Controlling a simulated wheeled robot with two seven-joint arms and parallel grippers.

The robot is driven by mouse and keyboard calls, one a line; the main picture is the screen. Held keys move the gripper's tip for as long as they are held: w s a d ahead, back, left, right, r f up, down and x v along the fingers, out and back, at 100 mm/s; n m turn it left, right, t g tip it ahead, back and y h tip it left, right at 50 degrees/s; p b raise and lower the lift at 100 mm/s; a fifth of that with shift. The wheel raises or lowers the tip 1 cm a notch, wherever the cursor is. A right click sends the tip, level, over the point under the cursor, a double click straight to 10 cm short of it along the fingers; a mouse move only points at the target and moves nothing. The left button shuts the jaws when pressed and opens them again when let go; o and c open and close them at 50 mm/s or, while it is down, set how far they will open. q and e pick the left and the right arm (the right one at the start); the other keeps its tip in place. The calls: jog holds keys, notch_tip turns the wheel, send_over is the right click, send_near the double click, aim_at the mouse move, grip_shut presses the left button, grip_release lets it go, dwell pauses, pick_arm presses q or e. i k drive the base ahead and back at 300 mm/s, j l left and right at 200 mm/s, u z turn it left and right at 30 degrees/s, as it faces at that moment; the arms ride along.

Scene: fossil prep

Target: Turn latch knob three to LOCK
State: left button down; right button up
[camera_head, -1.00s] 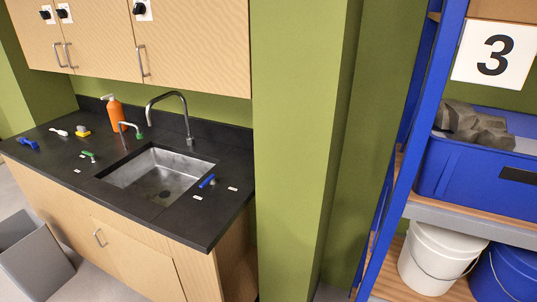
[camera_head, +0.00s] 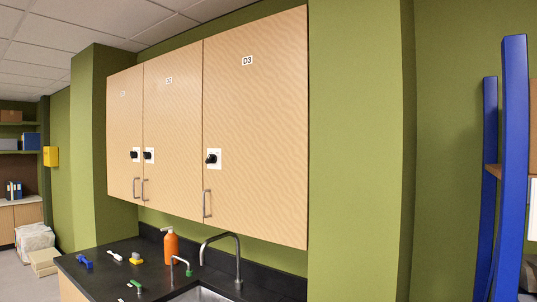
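Three wooden wall cabinet doors show above the sink counter. The right door carries the label D3 (camera_head: 247,60), and its black latch knob (camera_head: 212,158) sits on a white plate near the door's lower left edge. The plate's markings are too small to read. The middle door, labelled D2 (camera_head: 168,80), has a black knob (camera_head: 149,155) at its lower left. The left door has a black knob (camera_head: 134,154) at its lower right. All three doors look closed. Neither of my grippers is in view.
The black counter (camera_head: 110,270) holds a sink (camera_head: 200,294), a tall tap (camera_head: 238,262), an orange bottle (camera_head: 171,248) and small tools. A green wall column stands right of the cabinets. A blue shelf frame (camera_head: 514,160) stands at the far right.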

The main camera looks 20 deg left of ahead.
aim_at(213, 159)
jog(key=i+j+z, duration=0.2)
jog(key=j, duration=0.4)
jog(key=i+j+z, duration=0.15)
jog(key=j, duration=0.45)
jog(key=i+j+z, duration=0.2)
jog(key=j, duration=0.4)
jog(key=i+j+z, duration=0.15)
jog(key=j, duration=0.5)
jog(key=j+z, duration=0.2)
jog(key=j, duration=0.4)
